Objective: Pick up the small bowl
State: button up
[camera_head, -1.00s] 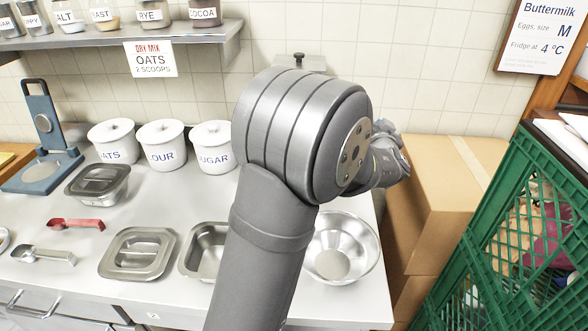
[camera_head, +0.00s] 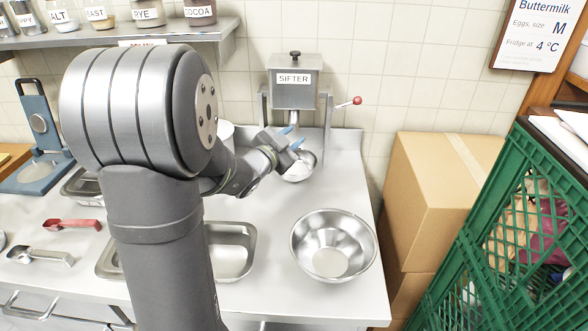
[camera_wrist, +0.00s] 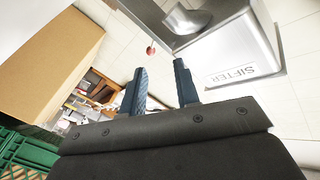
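The small bowl (camera_head: 300,172) is metal and holds something pale. It stands below the sifter (camera_head: 294,90) at the back of the steel counter, partly hidden by my gripper. My gripper (camera_head: 291,138) is at the bowl's upper left in the head view, in front of the sifter's lower part, and I see nothing between its blue fingertips. In the wrist view my gripper (camera_wrist: 160,85) has its two fingers apart and empty. The sifter (camera_wrist: 235,50) shows there at upper right, tilted. I cannot make out the bowl in the wrist view.
A large steel mixing bowl (camera_head: 333,246) stands at the counter's front right. A rectangular steel pan (camera_head: 232,250) lies left of it. The sifter's red-knobbed crank (camera_head: 349,103) sticks out right. Cardboard boxes (camera_head: 430,190) and a green crate (camera_head: 480,240) stand to the right.

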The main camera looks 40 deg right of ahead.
jog(key=s+a+f+g+y, duration=0.2)
jog(key=a+f+g+y, duration=0.15)
jog(key=a+f, duration=0.6)
send_near(306, 172)
jog(key=x, duration=0.4)
jog(key=shift+s, duration=0.2)
jog(key=shift+w+x, duration=0.15)
jog(key=shift+x, duration=1.35)
jog(key=shift+w+x, duration=0.1)
jog(key=shift+x, duration=1.35)
jog(key=shift+r, duration=0.15)
jog(key=shift+c, duration=0.4)
grip_shut()
